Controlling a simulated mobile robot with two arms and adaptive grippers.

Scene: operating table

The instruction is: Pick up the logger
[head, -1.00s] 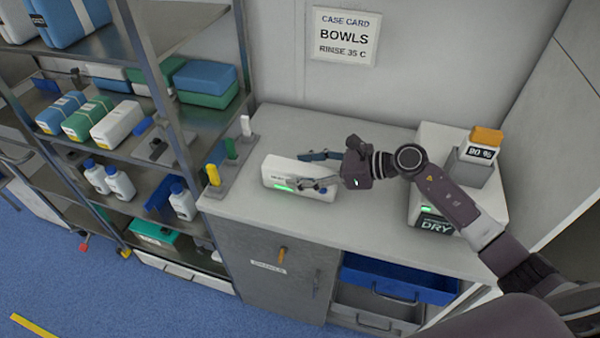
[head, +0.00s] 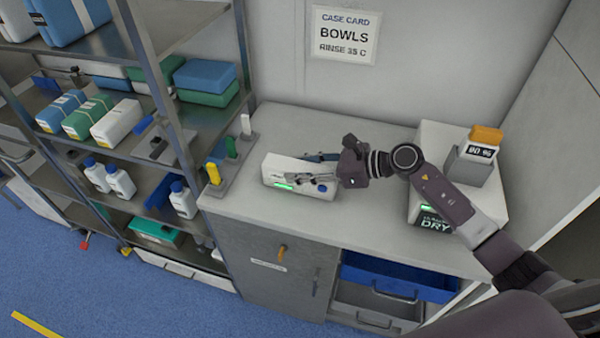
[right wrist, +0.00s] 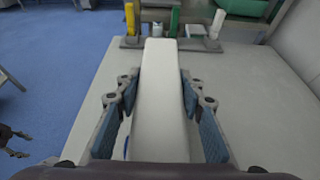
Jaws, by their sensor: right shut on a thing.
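A white box (head: 272,178) with a green-lit display and a blue button lies on the grey counter. No label that I can read names it as the logger. My right gripper (head: 312,170) reaches in from the right and is shut on the box, one finger along each long side. In the right wrist view the white box (right wrist: 160,95) runs lengthwise between the blue-padded fingers of my right gripper (right wrist: 160,100). It appears to rest on the counter. A dark jointed part at the left edge there looks like my left gripper (right wrist: 14,140); its fingers are unclear.
A stand with yellow, green and white upright pieces (head: 231,150) is left of the box. A white unit marked DRY (head: 433,224) stands right, carrying a grey holder (head: 474,168) reading 80 % with an orange block (head: 487,136). A blue drawer (head: 400,278) is open below.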

